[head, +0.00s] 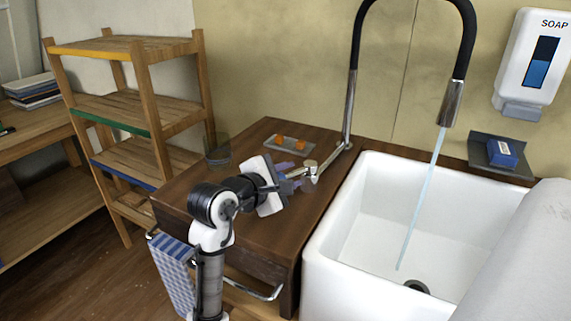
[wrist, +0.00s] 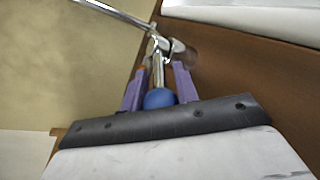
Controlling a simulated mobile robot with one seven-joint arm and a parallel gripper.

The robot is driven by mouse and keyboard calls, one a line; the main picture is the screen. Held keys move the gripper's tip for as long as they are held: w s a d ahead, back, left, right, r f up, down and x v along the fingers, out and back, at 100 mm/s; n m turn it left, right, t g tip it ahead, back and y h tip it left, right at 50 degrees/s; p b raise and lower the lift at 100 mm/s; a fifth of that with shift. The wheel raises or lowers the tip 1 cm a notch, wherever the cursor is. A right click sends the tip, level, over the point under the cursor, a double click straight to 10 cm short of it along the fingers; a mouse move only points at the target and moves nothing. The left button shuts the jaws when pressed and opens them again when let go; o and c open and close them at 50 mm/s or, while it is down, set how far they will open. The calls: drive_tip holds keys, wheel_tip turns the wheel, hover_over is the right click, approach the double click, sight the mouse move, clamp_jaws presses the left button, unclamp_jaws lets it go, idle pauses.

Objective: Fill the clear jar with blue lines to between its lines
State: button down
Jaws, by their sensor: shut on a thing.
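A clear jar (head: 217,151) stands at the back left of the wooden counter. Its lines and any water in it are too faint to make out. The black hose tap (head: 452,103) runs, and a thin stream of water (head: 421,202) falls into the white sink (head: 340,236).
A grey tray with orange pieces (head: 290,145) lies behind my gripper. A wooden rack (head: 148,110) stands left of the counter. A checked towel (head: 172,272) hangs at the counter's front.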

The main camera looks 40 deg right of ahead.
drive_tip(key=shift+s, duration=0.1)
drive_tip(key=c, duration=1.4)
unclamp_jaws()
drive_tip(key=shift+c, duration=0.2)
drive_tip(key=v, duration=1.3)
drive_tip(key=shift+a+b, duration=0.35)
drive_tip(key=shift+b, duration=0.05)
drive_tip(key=shift+s+r, duration=0.1)
